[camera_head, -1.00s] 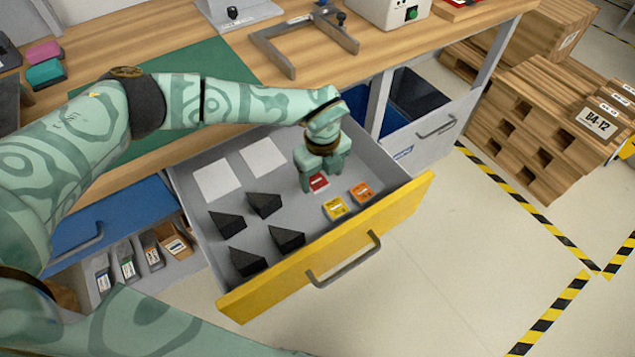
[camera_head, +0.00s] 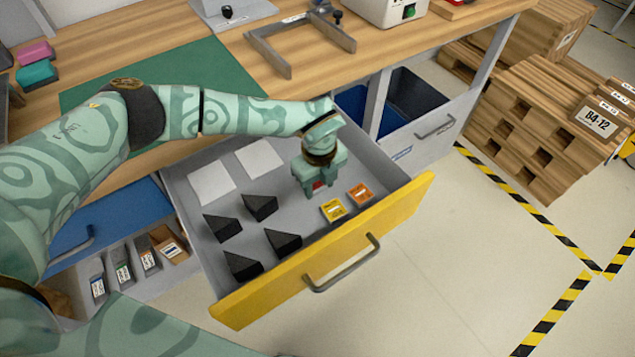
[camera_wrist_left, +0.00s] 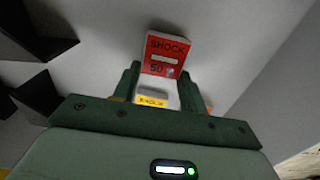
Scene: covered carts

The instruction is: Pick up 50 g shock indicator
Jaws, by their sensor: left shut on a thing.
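The 50 g shock indicator is a small red block (camera_head: 319,185) in the pulled-out drawer, mostly hidden by my gripper in the head view. In the left wrist view the red indicator (camera_wrist_left: 166,53) shows the words SHOCK and 50 and sits between the fingertips. My left gripper (camera_head: 320,190) points down into the drawer and is shut on it. I cannot tell whether the indicator still touches the drawer floor. My right gripper is not in view.
A yellow indicator (camera_head: 333,210) and an orange one (camera_head: 360,193) lie close in front of the gripper. Several black wedges (camera_head: 261,206) and two white squares (camera_head: 211,183) lie left in the drawer. The yellow drawer front (camera_head: 400,214) and worktop (camera_head: 385,55) bound the space.

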